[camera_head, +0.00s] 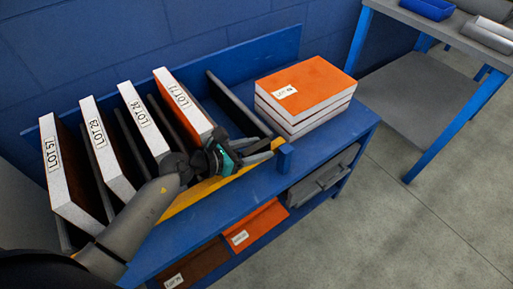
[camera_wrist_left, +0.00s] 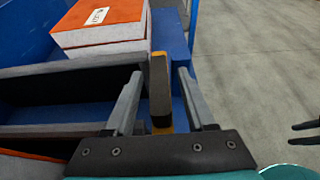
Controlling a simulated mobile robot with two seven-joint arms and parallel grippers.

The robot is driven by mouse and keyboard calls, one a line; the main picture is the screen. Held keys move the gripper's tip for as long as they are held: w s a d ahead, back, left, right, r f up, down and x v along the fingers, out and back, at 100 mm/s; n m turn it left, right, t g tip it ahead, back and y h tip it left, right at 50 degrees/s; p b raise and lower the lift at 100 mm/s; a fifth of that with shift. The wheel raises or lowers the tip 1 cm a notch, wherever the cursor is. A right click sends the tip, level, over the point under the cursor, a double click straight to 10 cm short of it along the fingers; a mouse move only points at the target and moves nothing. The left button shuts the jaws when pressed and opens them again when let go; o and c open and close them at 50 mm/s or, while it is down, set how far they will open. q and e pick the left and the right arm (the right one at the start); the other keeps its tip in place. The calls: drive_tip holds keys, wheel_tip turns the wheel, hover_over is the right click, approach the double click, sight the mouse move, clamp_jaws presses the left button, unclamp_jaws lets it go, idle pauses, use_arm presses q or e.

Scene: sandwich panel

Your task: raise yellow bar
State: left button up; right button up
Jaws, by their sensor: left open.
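The yellow bar (camera_head: 193,199) runs along the front of the blue rack, below the upright panels. It stretches from the lower left toward a blue post (camera_head: 284,157). My left gripper (camera_head: 275,151) is over the bar's right end, near that post, and hides part of the bar. In the left wrist view the two fingers of my left gripper (camera_wrist_left: 160,74) are apart. A dark-faced end piece with a yellow edge, the bar's end (camera_wrist_left: 154,75), stands between them. I cannot tell whether either finger touches it.
Several upright panels with lot labels (camera_head: 137,108) stand in the rack left of the gripper. An orange-topped panel stack (camera_head: 313,82) lies to the right. More panels (camera_head: 258,226) lie on the lower shelf. A second table (camera_head: 440,20) stands at upper right. The floor between is clear.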

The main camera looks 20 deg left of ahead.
use_arm(q)
clamp_jaws()
idle(0.4)
idle(1.0)
